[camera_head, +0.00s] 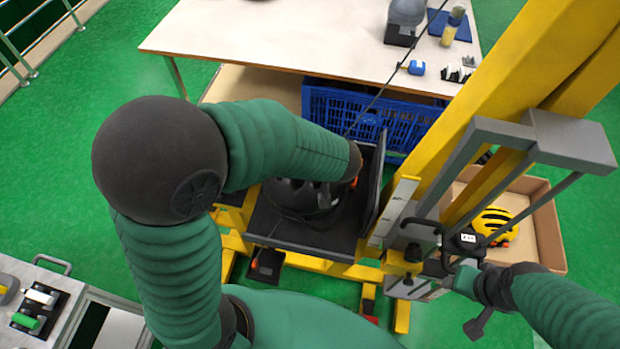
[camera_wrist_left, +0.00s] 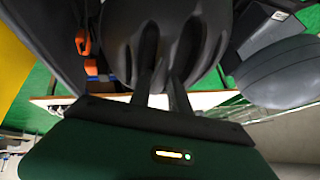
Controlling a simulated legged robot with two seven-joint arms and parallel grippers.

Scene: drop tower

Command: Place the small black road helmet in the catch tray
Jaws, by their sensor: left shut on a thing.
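The black helmet (camera_head: 300,197) is in the dark catch tray (camera_head: 300,238) at the foot of the yellow tower, partly covered by my left forearm. I cannot tell whether it rests on the tray floor or hangs just above it. In the left wrist view the helmet's dark ribbed shell (camera_wrist_left: 150,15) fills the upper middle. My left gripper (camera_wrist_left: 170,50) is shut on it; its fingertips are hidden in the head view. My right gripper (camera_head: 452,268) is at the metal parts beside the tower base, away from the helmet; its fingers are not clear.
The yellow tower (camera_head: 500,90) and grey carriage (camera_head: 570,140) stand right of the tray. A cardboard box (camera_head: 548,235) holds a yellow helmet (camera_head: 495,226). A blue crate (camera_head: 330,105) sits under the white table (camera_head: 270,40) behind. A trolley (camera_head: 75,295) is at lower left.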

